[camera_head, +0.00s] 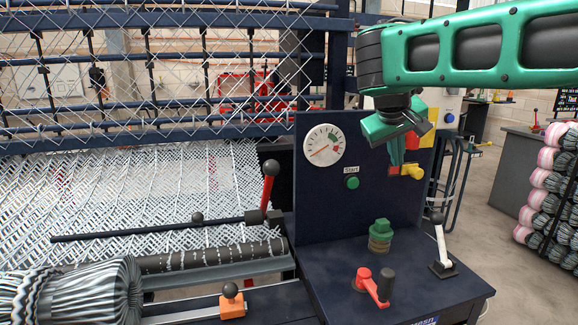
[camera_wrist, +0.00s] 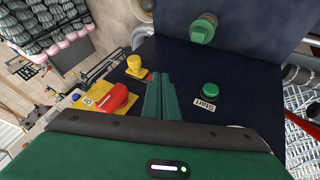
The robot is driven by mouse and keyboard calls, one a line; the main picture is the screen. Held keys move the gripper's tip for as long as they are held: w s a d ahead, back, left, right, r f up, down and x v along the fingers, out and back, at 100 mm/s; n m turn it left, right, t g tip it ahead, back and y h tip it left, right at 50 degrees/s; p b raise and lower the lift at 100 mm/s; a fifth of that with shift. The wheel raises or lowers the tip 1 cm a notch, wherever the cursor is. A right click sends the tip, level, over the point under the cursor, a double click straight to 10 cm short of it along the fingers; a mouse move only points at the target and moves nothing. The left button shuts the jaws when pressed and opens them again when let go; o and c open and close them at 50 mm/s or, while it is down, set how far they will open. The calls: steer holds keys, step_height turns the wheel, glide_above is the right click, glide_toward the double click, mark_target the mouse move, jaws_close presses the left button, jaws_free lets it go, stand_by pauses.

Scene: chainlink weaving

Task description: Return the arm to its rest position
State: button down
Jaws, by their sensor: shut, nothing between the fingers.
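My green arm reaches in from the upper right in the head view. My gripper (camera_head: 397,165) hangs in front of the dark blue control panel (camera_head: 330,210), right of the white gauge (camera_head: 324,145) and the green START button (camera_head: 352,183). In the wrist view my gripper (camera_wrist: 160,95) has its two green fingers together, with nothing between them. There the START button (camera_wrist: 210,89) is to the right of the fingers, and a red switch (camera_wrist: 117,97) on a yellow plate is to the left. In the head view my gripper partly hides the switch.
A yellow knob (camera_head: 412,171) sticks out close to my gripper. Below are a green knob (camera_head: 380,232), a red crank (camera_head: 373,285) and a white-handled lever (camera_head: 440,245). A red lever (camera_head: 268,188) stands by the woven mesh (camera_head: 150,190). Mesh rolls (camera_head: 552,190) are stacked at right.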

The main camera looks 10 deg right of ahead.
steer(key=s+d+f+m+g+y, duration=0.1)
steer(key=s+d+f, duration=0.25)
steer(key=s, duration=0.25)
steer(key=s+d+f+m+g, duration=0.1)
steer(key=s+d+f, duration=0.1)
steer(key=s+f, duration=0.35)
steer(key=s+d+f+m+g+y, duration=0.1)
steer(key=s+d+f+m+g, duration=0.15)
steer(key=s, duration=0.35)
steer(key=s+a+f+m+y, duration=0.1)
steer(key=s+f, duration=0.4)
steer(key=s, duration=0.3)
steer(key=s+a+f+m+g+y, duration=0.1)
steer(key=s+a+f+y, duration=0.1)
steer(key=s+f, duration=0.4)
steer(key=shift+s+a+y, duration=0.3)
steer(key=shift+s, duration=0.75)
steer(key=shift+r, duration=0.1)
steer(key=shift+w+f+g, duration=0.25)
steer(key=shift+w, duration=0.4)
